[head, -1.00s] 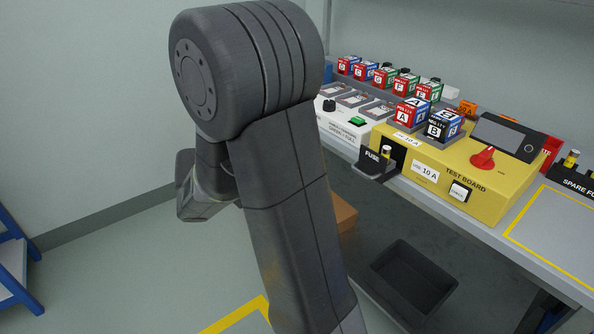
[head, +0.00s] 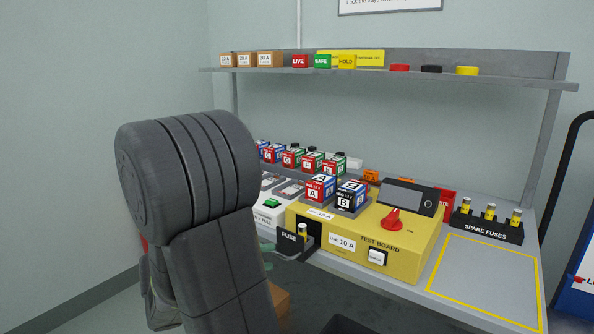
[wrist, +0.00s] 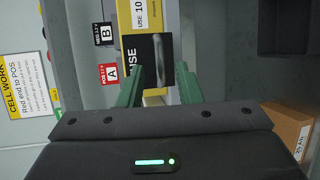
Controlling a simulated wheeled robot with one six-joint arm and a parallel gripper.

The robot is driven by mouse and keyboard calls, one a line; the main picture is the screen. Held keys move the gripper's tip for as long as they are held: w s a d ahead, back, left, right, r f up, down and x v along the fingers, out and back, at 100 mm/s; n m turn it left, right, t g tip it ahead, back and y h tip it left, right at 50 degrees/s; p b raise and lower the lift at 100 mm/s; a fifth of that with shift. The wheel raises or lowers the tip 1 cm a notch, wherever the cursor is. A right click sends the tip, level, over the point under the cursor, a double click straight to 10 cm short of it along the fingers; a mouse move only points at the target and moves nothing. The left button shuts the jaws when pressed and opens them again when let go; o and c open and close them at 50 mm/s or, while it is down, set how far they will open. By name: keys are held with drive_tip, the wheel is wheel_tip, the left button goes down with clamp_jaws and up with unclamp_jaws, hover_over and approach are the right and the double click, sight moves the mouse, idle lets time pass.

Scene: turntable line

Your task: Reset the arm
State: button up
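My arm folds down at the left of the head view. My gripper (head: 267,257) is mostly hidden behind it, with bits of green finger showing left of the black FUSE holder (head: 290,245). In the wrist view my gripper (wrist: 162,82) has its two green fingers apart, so it is open. The FUSE holder (wrist: 140,52) lies just beyond the fingertips. A small yellow thing (wrist: 153,97) shows between the fingers; I cannot tell what it is or whether they touch it. A fuse (head: 303,231) stands at the holder in the head view.
The yellow test board (head: 345,262) carries blocks A (head: 314,193) and B (head: 345,201), a red knob and a screen. Spare fuses (head: 488,228) stand at the right. A shelf (head: 450,76) runs above. A brown box (wrist: 288,128) is close to my gripper's right in the wrist view.

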sight(278, 255)
drive_tip(key=shift+x, duration=1.6)
